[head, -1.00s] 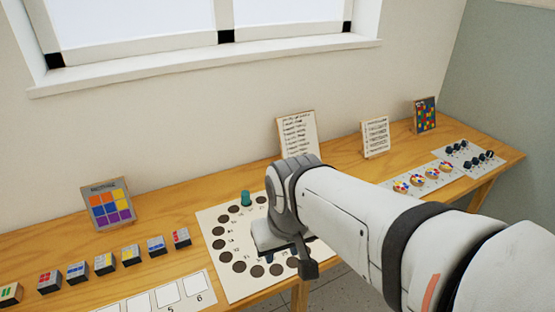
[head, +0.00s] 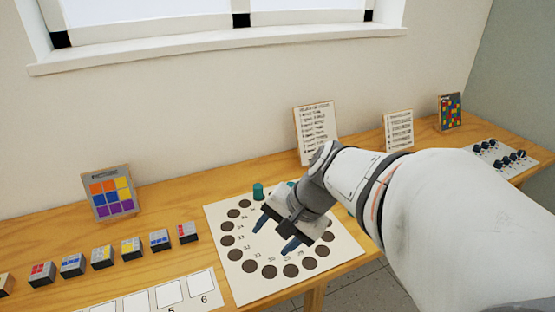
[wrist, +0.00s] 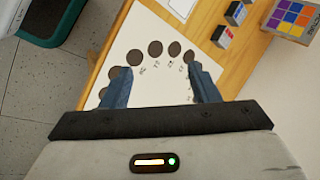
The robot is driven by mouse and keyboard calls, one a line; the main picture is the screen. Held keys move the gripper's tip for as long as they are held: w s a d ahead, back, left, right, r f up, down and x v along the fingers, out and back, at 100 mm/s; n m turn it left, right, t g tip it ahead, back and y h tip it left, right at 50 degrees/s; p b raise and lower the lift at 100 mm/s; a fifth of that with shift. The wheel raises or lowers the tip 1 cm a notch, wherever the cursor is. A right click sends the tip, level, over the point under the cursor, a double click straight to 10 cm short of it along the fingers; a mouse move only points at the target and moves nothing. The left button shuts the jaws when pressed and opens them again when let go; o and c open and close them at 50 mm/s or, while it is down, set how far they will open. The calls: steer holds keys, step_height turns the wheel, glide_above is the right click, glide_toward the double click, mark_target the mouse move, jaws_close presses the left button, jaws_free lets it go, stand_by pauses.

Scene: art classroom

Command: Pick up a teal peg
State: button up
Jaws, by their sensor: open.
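A teal peg (head: 258,191) stands upright at the back edge of the ring of dark round spots on a white board (head: 225,270) in the head view. A second bit of teal (head: 291,184) shows just behind my wrist, mostly hidden. My gripper (head: 276,234) is open and empty above the board, its two blue fingers pointing down toward the front left of the peg. The wrist view shows the open fingers (wrist: 160,70) over the board's dark spots, with no peg between them. No teal peg is visible in that view.
A row of small coloured blocks (head: 102,257) and a numbered card (head: 170,291) lie left of the board. A colour-grid plaque (head: 111,194) and a text sign (head: 316,133) stand at the back. Dark knobs (head: 500,158) sit far right.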

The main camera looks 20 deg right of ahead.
steer(key=w+d+f+m+t+y+b, duration=0.2)
steer(key=w+d+f+m+t+b, duration=0.55)
steer(key=w+d+m+b, duration=0.5)
steer(key=s+d+f+m+t+h+b, duration=0.1)
steer(key=d+m+t+h+b, duration=0.55)
steer(key=d+m, duration=1)
steer(key=shift+n+t+h, duration=0.4)
steer(key=shift+n+h, duration=0.1)
steer(key=shift+h, duration=0.15)
steer(key=f, duration=0.2)
steer(key=d+f+b, duration=0.1)
steer(key=f, duration=0.2)
steer(key=d+f+b, duration=0.1)
steer(key=f, duration=0.2)
steer(key=shift+s+d, duration=0.2)
steer(key=shift+s, duration=0.15)
steer(key=shift+w, duration=0.3)
steer(key=w, duration=0.2)
steer(key=w+b, duration=0.1)
steer(key=w, duration=0.4)
steer(key=shift+d+r, duration=0.1)
steer(key=shift+d, duration=0.15)
